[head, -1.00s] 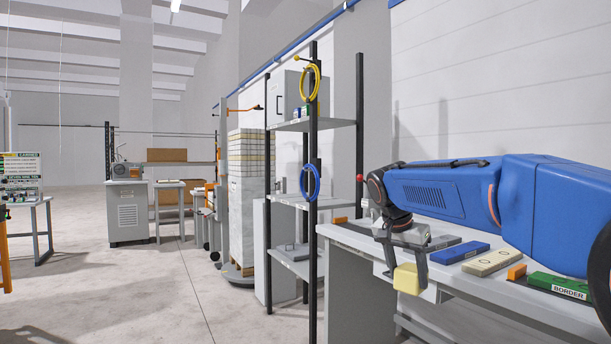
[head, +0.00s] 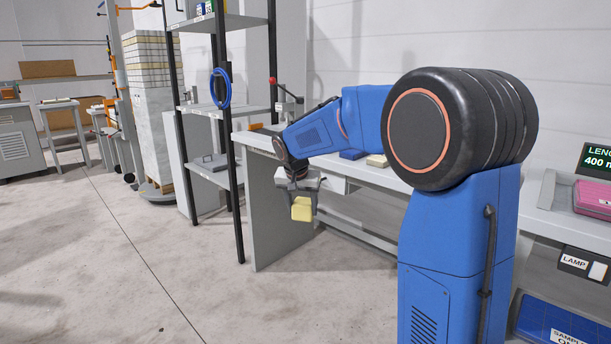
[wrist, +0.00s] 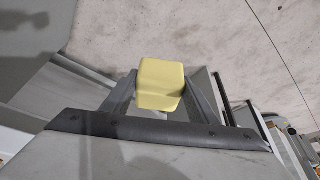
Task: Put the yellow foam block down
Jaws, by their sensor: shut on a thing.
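The yellow foam block (head: 302,209) is held in my gripper (head: 301,198), in front of the grey workbench (head: 262,190) and over the bare floor in the head view. In the wrist view the block (wrist: 160,85) sits between the two fingers of my gripper (wrist: 160,92), with concrete floor behind it. The fingers touch it on both sides. It hangs clear of any surface I can see.
A black-post shelf rack (head: 235,150) stands left of the bench, with a blue coil (head: 220,88) hanging on it. A blue block (head: 352,154) and a cream block (head: 377,160) lie on the bench top. A pink case (head: 593,198) is at the right. Floor at the left is open.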

